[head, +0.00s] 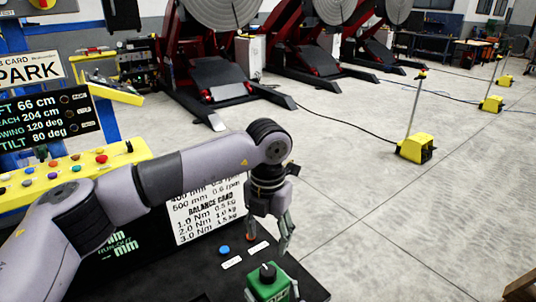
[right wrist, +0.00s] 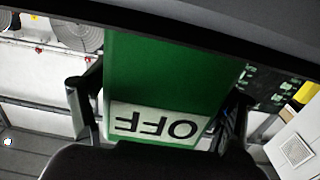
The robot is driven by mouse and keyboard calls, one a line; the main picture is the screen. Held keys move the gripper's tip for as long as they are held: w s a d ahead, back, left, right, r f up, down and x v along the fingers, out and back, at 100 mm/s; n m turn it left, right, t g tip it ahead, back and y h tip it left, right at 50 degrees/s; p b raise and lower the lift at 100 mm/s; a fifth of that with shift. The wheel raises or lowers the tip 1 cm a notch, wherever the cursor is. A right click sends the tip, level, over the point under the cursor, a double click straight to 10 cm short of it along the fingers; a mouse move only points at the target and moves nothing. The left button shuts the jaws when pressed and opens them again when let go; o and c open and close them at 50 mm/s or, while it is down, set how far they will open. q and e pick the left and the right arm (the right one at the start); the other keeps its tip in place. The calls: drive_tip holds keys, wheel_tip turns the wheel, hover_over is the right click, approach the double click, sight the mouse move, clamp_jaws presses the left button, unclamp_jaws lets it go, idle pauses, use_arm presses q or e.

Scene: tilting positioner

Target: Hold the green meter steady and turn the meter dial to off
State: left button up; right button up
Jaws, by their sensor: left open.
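The green meter (head: 268,288) stands at the front edge of the dark bench in the head view, with a black dial (head: 267,271) on its top. In the right wrist view the green meter (right wrist: 165,70) fills the middle, and a white OFF label (right wrist: 158,124) shows upside down. My right gripper (right wrist: 160,105) has one finger against each side of the meter and is shut on it; its fingertips also show low in the head view. My left gripper (head: 268,240) points down, open and empty, above and behind the meter, apart from the dial.
A blue button (head: 224,250) and white labels (head: 232,262) lie on the dark bench (head: 190,280) left of the meter. A white balance card (head: 205,212) stands behind. A yellow button panel (head: 75,170) is at the left. Open floor lies to the right.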

drive_tip(key=shift+o, duration=1.2)
drive_tip(key=shift+s+f, duration=0.1)
drive_tip(key=shift+f, duration=0.05)
